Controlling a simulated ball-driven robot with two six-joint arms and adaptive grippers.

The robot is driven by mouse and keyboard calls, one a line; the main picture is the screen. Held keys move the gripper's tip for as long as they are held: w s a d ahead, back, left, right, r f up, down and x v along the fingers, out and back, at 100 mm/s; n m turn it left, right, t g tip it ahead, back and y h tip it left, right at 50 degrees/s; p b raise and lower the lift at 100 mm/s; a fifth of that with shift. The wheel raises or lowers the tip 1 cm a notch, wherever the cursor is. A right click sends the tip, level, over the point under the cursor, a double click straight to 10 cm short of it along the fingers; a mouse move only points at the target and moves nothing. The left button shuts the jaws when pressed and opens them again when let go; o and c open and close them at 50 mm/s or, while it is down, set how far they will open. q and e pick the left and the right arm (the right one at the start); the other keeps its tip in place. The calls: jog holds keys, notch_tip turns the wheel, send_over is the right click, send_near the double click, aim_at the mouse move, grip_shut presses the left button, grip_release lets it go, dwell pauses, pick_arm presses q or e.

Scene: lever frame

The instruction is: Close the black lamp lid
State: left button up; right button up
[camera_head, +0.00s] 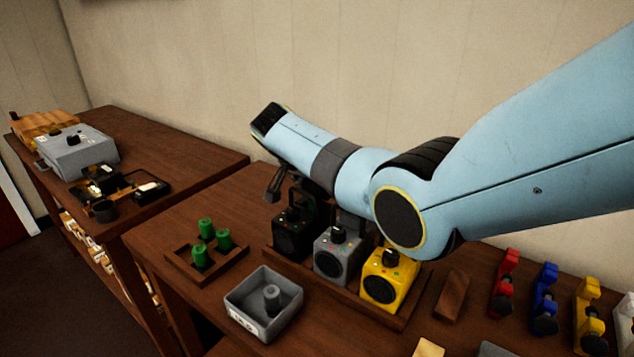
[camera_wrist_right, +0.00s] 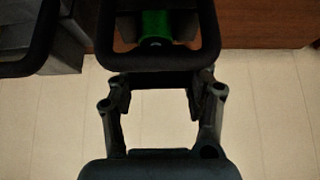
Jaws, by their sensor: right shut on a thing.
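The black lamp (camera_head: 292,238) stands at the left end of a row of three lamps in a wooden tray. Its black lid, an open frame (camera_head: 318,212), appears raised above the body; its exact angle is hard to tell. My right gripper (camera_head: 290,188) is over the black lamp, with my wrist hiding part of it. In the right wrist view, my right gripper (camera_wrist_right: 160,82) is shut on the lower bar of the black lid frame (camera_wrist_right: 158,58). A green cylinder (camera_wrist_right: 156,25) shows through that frame. My left gripper is not in view.
A grey lamp (camera_head: 337,258) and a yellow lamp (camera_head: 390,280) stand close on the right. A wooden holder with green cylinders (camera_head: 203,255) and a grey bin (camera_head: 262,305) are at left and front. Coloured parts, including a red one (camera_head: 503,285), stand at right.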

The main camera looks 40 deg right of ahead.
jog(key=o, duration=1.2)
jog(key=v, duration=1.2)
